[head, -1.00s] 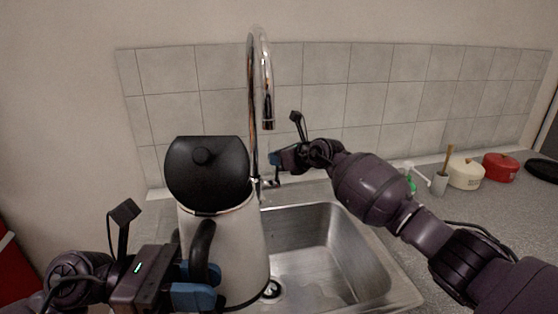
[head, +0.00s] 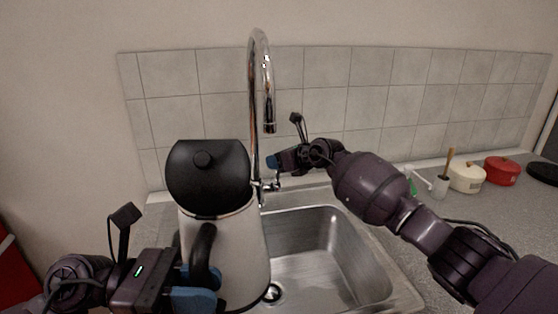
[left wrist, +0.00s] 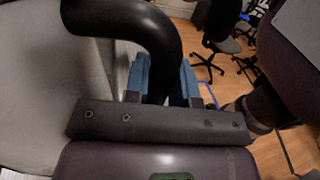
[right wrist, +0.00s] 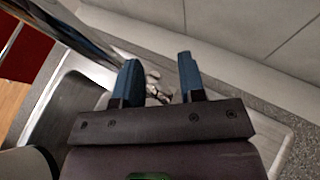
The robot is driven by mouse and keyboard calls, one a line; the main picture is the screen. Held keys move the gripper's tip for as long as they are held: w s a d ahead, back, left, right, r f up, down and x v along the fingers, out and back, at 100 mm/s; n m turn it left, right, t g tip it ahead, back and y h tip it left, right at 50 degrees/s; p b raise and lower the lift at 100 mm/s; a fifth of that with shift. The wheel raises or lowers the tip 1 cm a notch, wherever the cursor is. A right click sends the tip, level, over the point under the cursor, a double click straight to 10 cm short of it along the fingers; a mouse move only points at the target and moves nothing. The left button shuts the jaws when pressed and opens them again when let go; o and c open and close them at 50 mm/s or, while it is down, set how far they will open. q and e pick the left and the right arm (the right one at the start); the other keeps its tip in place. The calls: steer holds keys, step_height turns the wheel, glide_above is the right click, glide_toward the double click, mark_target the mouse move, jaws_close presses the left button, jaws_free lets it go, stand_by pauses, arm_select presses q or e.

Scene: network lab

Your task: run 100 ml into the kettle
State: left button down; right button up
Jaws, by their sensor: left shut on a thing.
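The kettle (head: 235,250) has a pale body, a black handle (head: 202,250) and a large black lid (head: 205,180) with a knob; whether the lid is raised is unclear. My left gripper (head: 195,290) is shut on the handle, which also shows between its fingers in the left wrist view (left wrist: 160,60). The kettle is over the left part of the sink, left of the chrome tap's spout end (head: 270,127). No water stream shows. My right gripper (head: 276,161) is open at the tap's lever (head: 270,187); in the right wrist view, chrome tap parts (right wrist: 155,85) show between its parted fingers.
The steel sink (head: 325,250) is empty to the right of the kettle, with its drain (head: 273,292) visible. A tiled wall (head: 340,90) stands close behind the tap. A brush holder (head: 441,184), cream pot (head: 466,177) and red pot (head: 502,170) stand on the right counter.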

arm_select(q)
steer(key=shift+r, duration=0.15)
arm_select(e)
steer(key=v, duration=1.2)
arm_select(q)
steer(key=shift+r, duration=0.1)
arm_select(e)
steer(key=shift+r, duration=0.1)
